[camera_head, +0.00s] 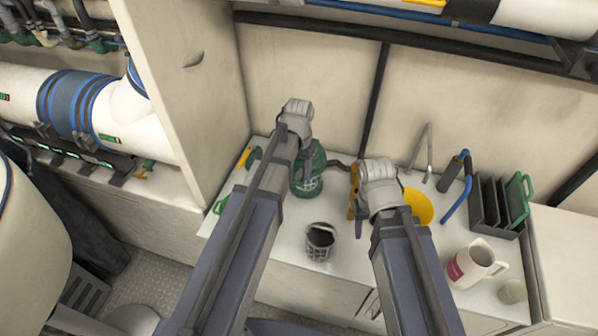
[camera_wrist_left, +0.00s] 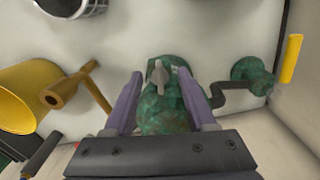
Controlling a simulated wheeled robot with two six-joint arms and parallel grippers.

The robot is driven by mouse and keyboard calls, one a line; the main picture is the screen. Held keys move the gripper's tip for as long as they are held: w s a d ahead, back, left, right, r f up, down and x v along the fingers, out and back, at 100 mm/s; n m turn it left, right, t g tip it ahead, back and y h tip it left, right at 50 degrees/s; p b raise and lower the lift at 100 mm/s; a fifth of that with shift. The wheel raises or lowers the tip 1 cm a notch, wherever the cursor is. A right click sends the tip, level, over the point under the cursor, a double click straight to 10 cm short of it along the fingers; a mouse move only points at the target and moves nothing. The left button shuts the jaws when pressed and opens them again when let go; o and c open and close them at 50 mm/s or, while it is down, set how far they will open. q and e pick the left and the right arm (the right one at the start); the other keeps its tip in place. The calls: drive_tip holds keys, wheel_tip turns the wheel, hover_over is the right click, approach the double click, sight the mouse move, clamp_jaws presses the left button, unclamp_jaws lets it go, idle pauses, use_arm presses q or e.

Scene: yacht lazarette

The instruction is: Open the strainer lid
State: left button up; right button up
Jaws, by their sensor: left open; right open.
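The green strainer (camera_head: 307,180) stands on the white worktop, partly hidden behind my left arm. In the left wrist view, the strainer's mottled green top (camera_wrist_left: 165,110) carries a pale T-shaped handle (camera_wrist_left: 158,77). My left gripper (camera_head: 300,150) is at the strainer; in the wrist view its purple fingers (camera_wrist_left: 165,95) are open on either side of the green top. Whether they touch it I cannot tell. My right gripper (camera_head: 368,212) is open over the worktop, right of the strainer, its fingers mostly hidden. A grey mesh basket (camera_head: 320,243) stands in front of the strainer.
A yellow bowl-like vessel (camera_head: 418,207) and a brass-coloured fitting (camera_head: 353,190) lie near my right gripper. A dark rack (camera_head: 492,212) and a white jug (camera_head: 474,264) stand at right. The panelled wall is close behind.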

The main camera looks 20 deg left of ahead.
use_arm(q)
clamp_jaws()
idle(1.3)
